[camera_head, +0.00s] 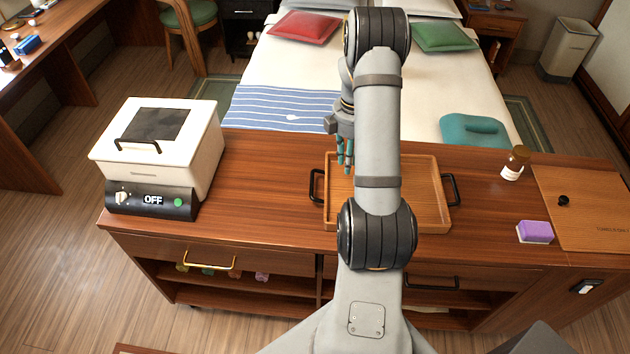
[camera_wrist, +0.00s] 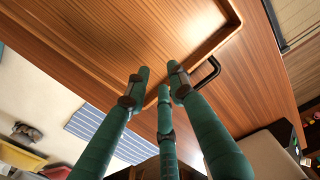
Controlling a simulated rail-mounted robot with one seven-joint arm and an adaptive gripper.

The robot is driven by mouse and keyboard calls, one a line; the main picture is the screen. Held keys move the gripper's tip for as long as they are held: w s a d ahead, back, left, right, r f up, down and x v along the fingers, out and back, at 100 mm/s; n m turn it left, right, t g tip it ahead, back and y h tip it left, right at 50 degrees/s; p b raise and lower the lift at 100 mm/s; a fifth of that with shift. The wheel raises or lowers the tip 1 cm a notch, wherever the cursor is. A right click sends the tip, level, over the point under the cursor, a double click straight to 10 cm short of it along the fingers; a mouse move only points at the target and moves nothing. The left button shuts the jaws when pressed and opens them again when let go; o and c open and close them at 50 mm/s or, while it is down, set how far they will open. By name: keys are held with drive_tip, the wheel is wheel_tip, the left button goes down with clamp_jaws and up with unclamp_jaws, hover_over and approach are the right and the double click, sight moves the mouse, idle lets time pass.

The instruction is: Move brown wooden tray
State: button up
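The brown wooden tray (camera_head: 428,172) lies on the wooden counter, with a black handle at its left (camera_head: 316,187) and right (camera_head: 451,190) ends. My arm covers its middle in the head view. My gripper (camera_head: 345,168) has green fingers pointing down near the tray's left end, beside the left handle. In the wrist view, my gripper's fingertips (camera_wrist: 158,76) are apart with nothing held between them. The tray (camera_wrist: 130,30) shows beyond them, with one black handle (camera_wrist: 207,72) just right of the fingers. I see no clear contact with the tray.
A white appliance (camera_head: 175,140) marked OFF stands on the counter's left. A brown bottle (camera_head: 514,164), a purple block (camera_head: 535,232) and a wooden board (camera_head: 590,205) are on the right. A bed (camera_head: 310,70) stands behind. Counter between appliance and tray is clear.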

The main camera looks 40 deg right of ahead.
sight(334, 188)
drive_tip(key=shift+s+d+f, duration=0.3)
drive_tip(key=shift+f, duration=0.2)
drive_tip(key=shift+s+d+f, duration=0.25)
drive_tip(key=shift+s+f, duration=0.05)
drive_tip(key=shift+f, duration=0.15)
drive_tip(key=shift+c, duration=1.2)
drive_tip(key=f, duration=0.2)
drive_tip(key=f+p, duration=0.1)
drive_tip(key=f, duration=0.4)
drive_tip(key=shift+w+a+p, duration=0.2)
drive_tip(key=shift+w+p, duration=0.05)
drive_tip(key=shift+p, duration=0.1)
clamp_jaws()
drive_tip(key=shift+w+a+f+p, duration=0.2)
drive_tip(key=shift+w+a+p, duration=0.3)
drive_tip(key=shift+w+a, duration=0.25)
drive_tip(key=shift+w+a+f+p, duration=0.2)
drive_tip(key=shift+w+a+p, duration=0.3)
drive_tip(key=shift+w+a, duration=0.2)
drive_tip(key=shift+a, duration=0.1)
